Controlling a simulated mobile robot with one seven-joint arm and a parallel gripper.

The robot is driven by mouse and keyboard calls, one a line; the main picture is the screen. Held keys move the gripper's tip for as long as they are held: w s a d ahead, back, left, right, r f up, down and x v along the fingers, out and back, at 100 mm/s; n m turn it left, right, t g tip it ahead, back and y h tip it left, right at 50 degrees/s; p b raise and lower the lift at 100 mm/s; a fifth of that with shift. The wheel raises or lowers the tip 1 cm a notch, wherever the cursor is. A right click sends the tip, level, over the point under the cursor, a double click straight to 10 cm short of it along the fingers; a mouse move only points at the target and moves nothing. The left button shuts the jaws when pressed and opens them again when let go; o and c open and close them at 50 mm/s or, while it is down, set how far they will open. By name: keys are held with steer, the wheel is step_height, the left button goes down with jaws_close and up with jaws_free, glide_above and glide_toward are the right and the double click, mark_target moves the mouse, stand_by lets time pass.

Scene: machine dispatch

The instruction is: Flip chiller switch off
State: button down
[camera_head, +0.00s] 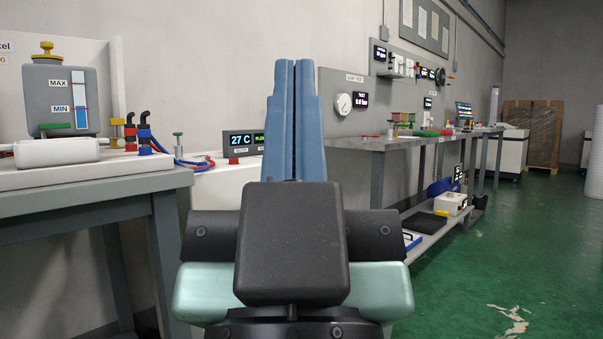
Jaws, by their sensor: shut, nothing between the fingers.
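My gripper (293,65) is in the middle of the view, its two blue fingers pointing up and pressed together with nothing between them. Just left of the fingers is a dark display box (243,143) reading 27 C, with green text partly covered by my fingers. It sits on a white cabinet (222,190), which looks like the chiller. A small red part (233,161) shows below the display. I cannot make out a switch or its position; part of the cabinet is hidden behind my gripper.
On the left, a grey table (80,190) carries a grey tank (58,98) with MAX and MIN marks, valves and hoses. Behind on the right, a long bench (385,143) runs along the wall with a gauge (343,103) above it. Green floor (500,250) is open at right.

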step_height(320, 180, up, 51)
steer(key=p, duration=4.8)
steer(key=shift+r+p, duration=0.2)
steer(key=shift+p, duration=0.15)
